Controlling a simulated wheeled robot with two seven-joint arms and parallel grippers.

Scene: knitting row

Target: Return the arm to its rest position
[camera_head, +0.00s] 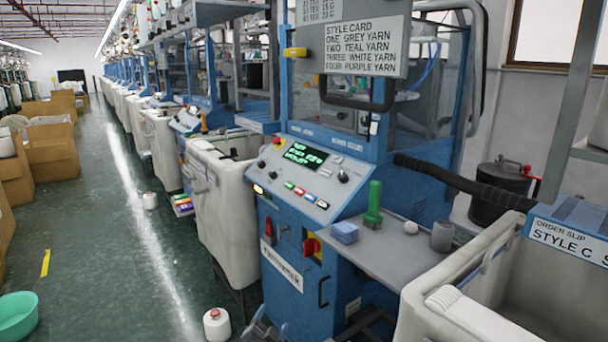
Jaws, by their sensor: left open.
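My left gripper (264,328) shows only in part at the bottom edge, low in front of the blue knitting machine (283,248). Its grey fingers are apart, with nothing seen between them. The rest of my left arm is out of frame. My right gripper is not in view.
A white cone with a red top (216,324) stands on the floor left of the gripper. A pale bin (415,312) is at right. The aisle (110,240) is mostly clear.

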